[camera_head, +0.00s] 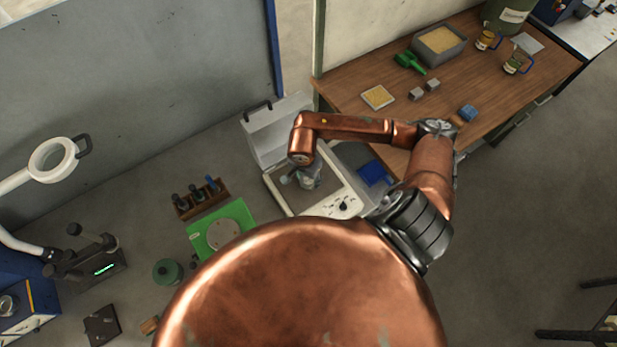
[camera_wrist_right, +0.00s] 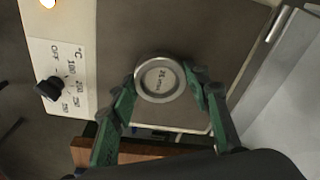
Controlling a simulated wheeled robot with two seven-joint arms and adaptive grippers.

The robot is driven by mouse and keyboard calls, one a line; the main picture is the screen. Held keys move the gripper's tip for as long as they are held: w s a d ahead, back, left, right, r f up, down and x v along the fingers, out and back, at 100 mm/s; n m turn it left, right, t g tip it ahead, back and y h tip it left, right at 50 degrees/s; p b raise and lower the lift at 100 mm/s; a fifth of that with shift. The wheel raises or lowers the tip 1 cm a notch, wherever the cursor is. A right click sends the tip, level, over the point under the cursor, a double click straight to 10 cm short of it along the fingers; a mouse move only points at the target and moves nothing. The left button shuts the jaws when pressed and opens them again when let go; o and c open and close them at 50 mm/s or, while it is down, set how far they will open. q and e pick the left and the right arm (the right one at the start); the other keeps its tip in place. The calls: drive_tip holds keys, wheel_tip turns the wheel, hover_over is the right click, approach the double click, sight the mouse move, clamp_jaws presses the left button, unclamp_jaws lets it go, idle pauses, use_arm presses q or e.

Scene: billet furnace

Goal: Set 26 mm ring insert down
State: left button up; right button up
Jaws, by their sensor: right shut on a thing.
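My right gripper (camera_head: 306,180) is over the dark plate of a white heater (camera_head: 345,208) whose lid stands open at the back. In the right wrist view my right gripper (camera_wrist_right: 163,84) has its green fingers shut on either side of the round grey metal ring insert (camera_wrist_right: 159,79), which has a "26" marking on its face. The heater's dark plate (camera_wrist_right: 225,38) lies beneath the ring. I cannot tell whether the ring touches the plate or hangs just above it. In the head view the ring is not clear behind the gripper. My left gripper is not in view.
The heater's knob (camera_wrist_right: 48,88) and temperature scale are beside the plate. The raised lid (camera_head: 277,128) stands behind. A green mat (camera_head: 240,211) and a wooden rack (camera_head: 188,207) lie to the left. A blue tray (camera_head: 374,173) is right of the heater, near the wooden bench (camera_head: 345,90).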

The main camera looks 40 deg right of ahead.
sight(306, 184)
drive_tip(key=o, duration=1.2)
drive_tip(key=shift+f, duration=0.15)
drive_tip(key=shift+o, duration=0.8)
drive_tip(key=shift+s, duration=0.15)
drive_tip(key=o, duration=0.3)
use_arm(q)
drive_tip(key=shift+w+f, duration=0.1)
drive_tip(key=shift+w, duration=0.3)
use_arm(e)
drive_tip(key=shift+r, duration=0.5)
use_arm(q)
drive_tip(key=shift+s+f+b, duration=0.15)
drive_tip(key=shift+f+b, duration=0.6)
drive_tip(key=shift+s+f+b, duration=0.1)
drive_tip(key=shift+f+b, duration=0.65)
use_arm(e)
wheel_tip(306, 184, up, 11)
drive_tip(key=a, duration=0.1)
drive_tip(key=shift+s+a+r, duration=0.15)
drive_tip(key=shift+s+a, duration=0.05)
drive_tip(key=shift+s, duration=0.05)
